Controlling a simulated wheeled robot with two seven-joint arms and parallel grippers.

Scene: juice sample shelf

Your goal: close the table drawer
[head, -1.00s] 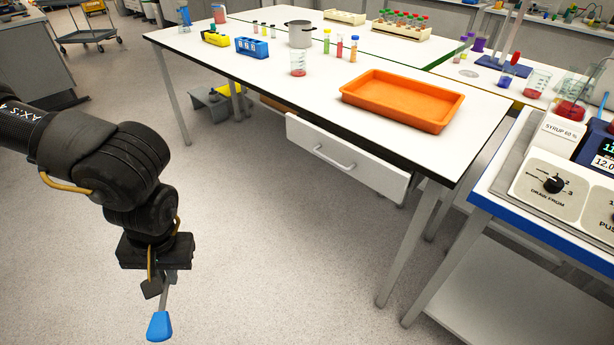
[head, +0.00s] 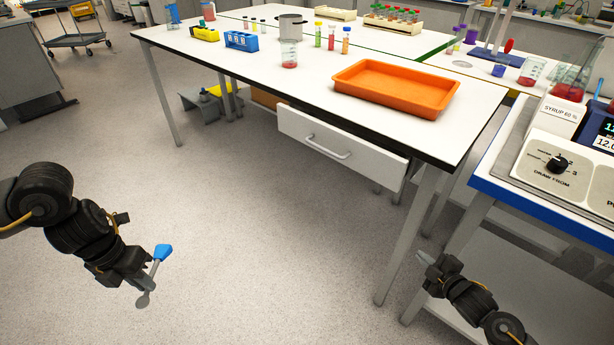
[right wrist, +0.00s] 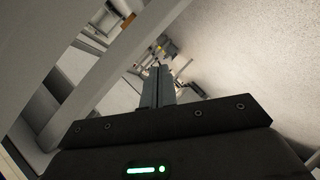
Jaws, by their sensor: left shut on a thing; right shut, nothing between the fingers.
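The white table drawer (head: 318,140) is under the front edge of the white table (head: 230,62), with a grey bar handle (head: 328,148) on its front. Its front shows just below the tabletop edge; how far it stands out I cannot tell. My left gripper (head: 146,276) is at lower left over the floor, well away from the drawer, shut on a tool with a blue end (head: 162,252) and a grey metal end. My right gripper (head: 424,262) is shut and empty, below and right of the drawer, near the table leg. Its shut fingers (right wrist: 157,84) show in the right wrist view.
An orange tray (head: 352,93), a beaker (head: 289,55) and several vials stand on the table. At right is a bench (head: 500,190) with a blue edge and a dial panel. A table leg (head: 408,240) stands close to my right gripper. The floor before the drawer is clear.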

